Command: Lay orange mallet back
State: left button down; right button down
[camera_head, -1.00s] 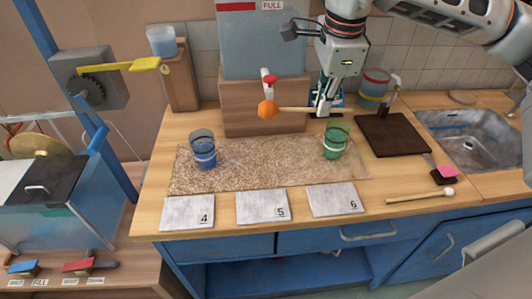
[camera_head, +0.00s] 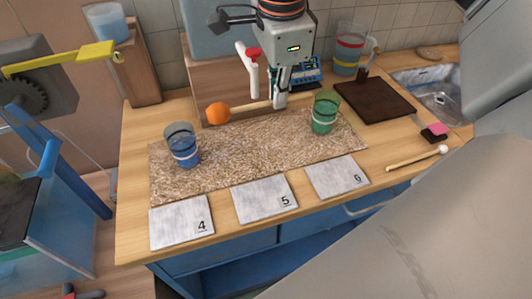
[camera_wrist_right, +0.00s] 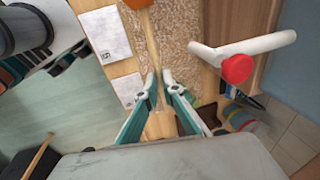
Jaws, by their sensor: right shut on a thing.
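The orange mallet has a round orange head (camera_head: 217,113) and a pale wooden stick (camera_head: 250,106). My right gripper (camera_head: 280,103) is shut on the stick, with the head pointing left in the head view. The mallet is held near the back edge of the speckled mat (camera_head: 240,150), in front of the wooden block; its exact height is unclear. In the wrist view the stick (camera_wrist_right: 152,45) runs between the fingertips of my right gripper (camera_wrist_right: 160,80), and the orange head is cut off at the top edge. My left gripper is not in view.
A blue-banded glass (camera_head: 183,150) and a green glass (camera_head: 323,115) stand on the mat. A white tap with a red knob (camera_head: 252,54) is close by the gripper. Cards 4, 5 (camera_head: 264,199) and 6 lie in front. A pale mallet (camera_head: 416,158) lies at right.

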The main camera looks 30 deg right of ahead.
jog(key=x, duration=0.3)
jog(key=s+a+b+x, duration=0.1)
jog(key=x, duration=0.3)
jog(key=s+x, duration=0.1)
jog(key=x, duration=0.3)
jog(key=shift+w+a+f, duration=0.1)
jog(key=shift+a+f, duration=0.05)
jog(key=shift+f, duration=0.65)
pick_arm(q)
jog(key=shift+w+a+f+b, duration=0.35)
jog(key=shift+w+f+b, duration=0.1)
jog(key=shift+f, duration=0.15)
pick_arm(e)
jog(key=shift+s+a+x, duration=0.1)
jog(key=shift+s+x, duration=0.1)
jog(key=shift+x, duration=0.8)
jog(key=shift+s+a+x, duration=0.15)
jog(key=shift+x, duration=0.9)
jog(key=shift+f, duration=0.1)
jog(key=shift+f, duration=0.15)
jog(key=c, duration=2.2)
grip_release()
